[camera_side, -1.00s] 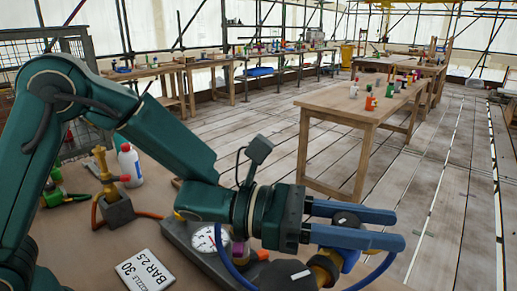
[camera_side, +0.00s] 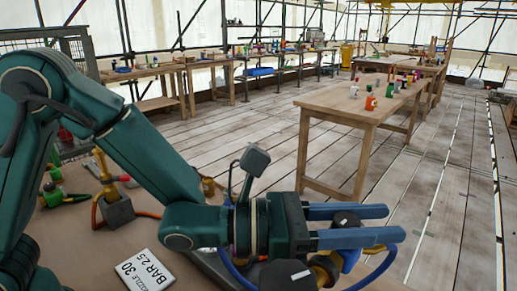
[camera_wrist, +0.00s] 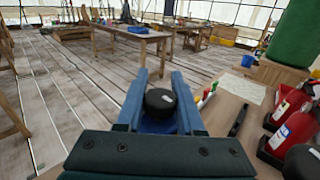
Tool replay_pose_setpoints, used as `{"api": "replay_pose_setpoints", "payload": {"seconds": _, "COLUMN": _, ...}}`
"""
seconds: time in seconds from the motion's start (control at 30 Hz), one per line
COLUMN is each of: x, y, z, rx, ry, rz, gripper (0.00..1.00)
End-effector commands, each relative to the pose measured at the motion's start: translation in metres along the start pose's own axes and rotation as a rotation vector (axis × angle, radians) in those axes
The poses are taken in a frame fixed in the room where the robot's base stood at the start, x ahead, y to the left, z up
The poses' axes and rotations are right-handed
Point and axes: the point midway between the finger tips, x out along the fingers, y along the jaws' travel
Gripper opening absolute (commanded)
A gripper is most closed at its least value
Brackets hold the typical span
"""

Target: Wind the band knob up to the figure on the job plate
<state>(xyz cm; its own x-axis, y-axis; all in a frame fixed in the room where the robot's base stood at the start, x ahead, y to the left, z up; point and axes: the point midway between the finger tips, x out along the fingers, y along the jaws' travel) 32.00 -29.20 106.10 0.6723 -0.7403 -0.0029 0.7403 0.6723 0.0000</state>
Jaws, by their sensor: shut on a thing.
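My gripper (camera_side: 388,223) has its two blue fingers closed around a black round knob (camera_side: 345,219) at the right of the side view. In the wrist view my gripper (camera_wrist: 157,82) has the same black knob (camera_wrist: 160,103) between its fingers. The job plate (camera_side: 148,271) is white, lies flat on the bench and reads "NOZZLE 30" and "BAR 2.5". A second black knob (camera_side: 287,275) with a white mark sits below my gripper in the side view. I cannot tell from labels which knob is the band knob. The dial gauge is hidden behind my arm.
A brass fitting on a grey block (camera_side: 118,210) with an orange hose stands left on the bench. A blue hose (camera_side: 375,272) curves under the fingers. Red bottles (camera_wrist: 290,117) stand at the right in the wrist view. Wooden tables (camera_side: 350,108) stand behind, with open floor between.

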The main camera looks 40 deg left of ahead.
Motion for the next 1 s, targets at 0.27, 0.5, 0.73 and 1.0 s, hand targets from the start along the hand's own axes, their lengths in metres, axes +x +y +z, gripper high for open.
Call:
{"api": "replay_pose_setpoints", "payload": {"seconds": 0.27, "x": 0.001, "y": 0.0, "z": 0.002, "rx": 0.0, "ry": -0.006, "rz": 0.0, "gripper": 0.68}}
{"api": "replay_pose_setpoints", "payload": {"seconds": 0.5, "x": -0.003, "y": 0.0, "z": 0.001, "rx": 0.0, "ry": -0.004, "rz": 0.0, "gripper": 0.68}}
{"api": "replay_pose_setpoints", "payload": {"seconds": 0.73, "x": -0.027, "y": 0.001, "z": 0.001, "rx": 0.0, "ry": -0.004, "rz": 0.002, "gripper": 0.68}}
{"api": "replay_pose_setpoints", "payload": {"seconds": 1.0, "x": -0.049, "y": 0.001, "z": 0.002, "rx": 0.001, "ry": -0.006, "rz": 0.001, "gripper": 0.68}}
